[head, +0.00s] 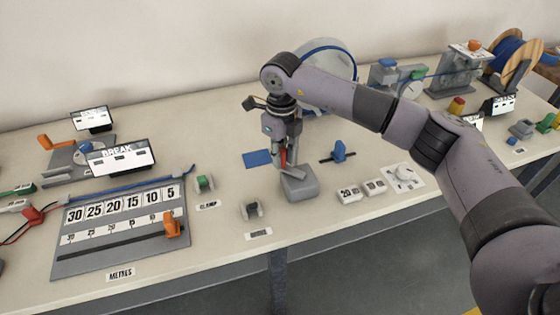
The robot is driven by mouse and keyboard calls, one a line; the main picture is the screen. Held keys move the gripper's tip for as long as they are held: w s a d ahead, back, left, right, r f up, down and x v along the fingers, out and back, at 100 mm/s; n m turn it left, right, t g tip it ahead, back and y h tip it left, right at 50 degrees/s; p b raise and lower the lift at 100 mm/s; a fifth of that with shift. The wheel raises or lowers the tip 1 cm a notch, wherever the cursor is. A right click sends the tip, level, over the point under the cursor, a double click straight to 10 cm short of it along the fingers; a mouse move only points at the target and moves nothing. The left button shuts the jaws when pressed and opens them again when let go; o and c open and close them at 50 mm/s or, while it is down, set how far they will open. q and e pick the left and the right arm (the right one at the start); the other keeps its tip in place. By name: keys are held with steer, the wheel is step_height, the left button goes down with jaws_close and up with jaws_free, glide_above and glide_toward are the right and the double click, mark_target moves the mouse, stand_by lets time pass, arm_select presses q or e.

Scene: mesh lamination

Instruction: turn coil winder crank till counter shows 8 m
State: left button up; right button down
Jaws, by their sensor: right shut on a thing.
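My right gripper (284,158) points down at mid-table. It is shut on a small red piece (283,157), mostly hidden by the fingers. A grey block (298,183) stands directly below; I cannot tell whether the red piece joins it. A pale disc with a blue cable round its rim (328,48), perhaps the coil winder, stands behind my right arm, partly hidden. No crank can be made out clearly. Small white blocks (349,194), one reading 20, lie to the right of the grey block; I cannot make out a metre counter. My left gripper is out of view.
A measuring board (120,245) marked 30 to 5 with an orange slider (172,226) lies at left. A BREAK sign (122,158) stands behind it. A blue cable spool (511,58) stands at right.

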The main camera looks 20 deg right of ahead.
steer(key=shift+w+d+r+m, duration=0.15)
steer(key=shift+w+m, duration=0.1)
steer(key=shift+m, duration=0.25)
steer(key=c, duration=1.5)
jaws_free()
step_height(320, 180, up, 12)
steer(key=shift+f, duration=0.1)
